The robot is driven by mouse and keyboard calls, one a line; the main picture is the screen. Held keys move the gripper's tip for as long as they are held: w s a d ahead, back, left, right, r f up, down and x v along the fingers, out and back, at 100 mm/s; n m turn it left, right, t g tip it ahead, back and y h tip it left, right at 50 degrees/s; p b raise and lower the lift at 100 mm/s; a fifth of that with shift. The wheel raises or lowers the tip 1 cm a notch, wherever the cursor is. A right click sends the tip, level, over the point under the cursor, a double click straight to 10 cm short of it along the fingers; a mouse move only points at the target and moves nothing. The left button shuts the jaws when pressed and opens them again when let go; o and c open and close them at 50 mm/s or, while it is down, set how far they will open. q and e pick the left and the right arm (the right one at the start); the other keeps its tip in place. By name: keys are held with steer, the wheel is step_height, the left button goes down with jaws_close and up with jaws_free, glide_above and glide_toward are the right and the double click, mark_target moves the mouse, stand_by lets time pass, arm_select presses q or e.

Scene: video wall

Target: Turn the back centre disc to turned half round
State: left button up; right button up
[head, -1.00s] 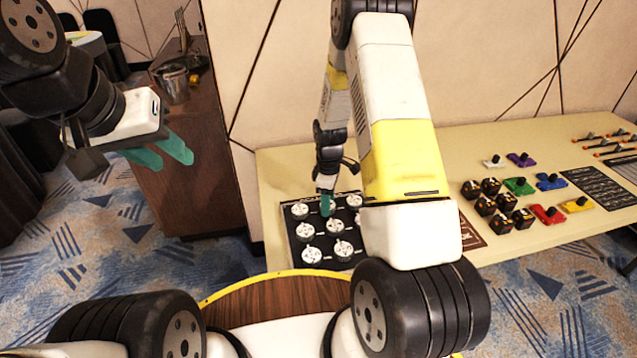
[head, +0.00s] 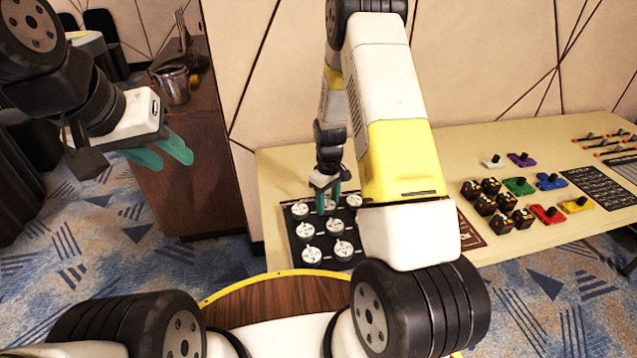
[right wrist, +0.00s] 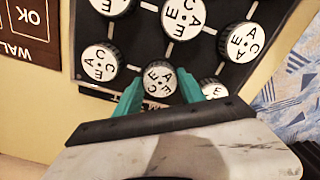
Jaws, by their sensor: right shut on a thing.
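A black board (head: 291,232) on the table carries rows of white-topped discs marked with letters. The back centre disc (right wrist: 160,78) has the letters A, C and E on its white top. My right gripper (right wrist: 160,94) is shut on it, with a teal finger on each side. In the head view, the right gripper (head: 328,202) reaches down onto the board's back row and largely hides this disc. My left gripper (head: 162,156) is open and empty, off to the left above the floor.
Neighbouring discs, left (right wrist: 99,62) and right (right wrist: 213,89) in the wrist view, stand close to the fingers. Black cubes (head: 497,203) and coloured pieces (head: 550,181) lie farther right on the table (head: 430,150). A wooden cabinet (head: 190,190) stands at left.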

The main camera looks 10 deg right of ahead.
mark_target(328, 205)
steer(key=m, duration=0.5)
steer(key=shift+m, duration=0.4)
steer(key=m, duration=0.5)
steer(key=shift+m, duration=0.3)
steer(key=o, duration=1.4)
steer(key=shift+r, duration=3.95)
steer(key=shift+r, duration=0.1)
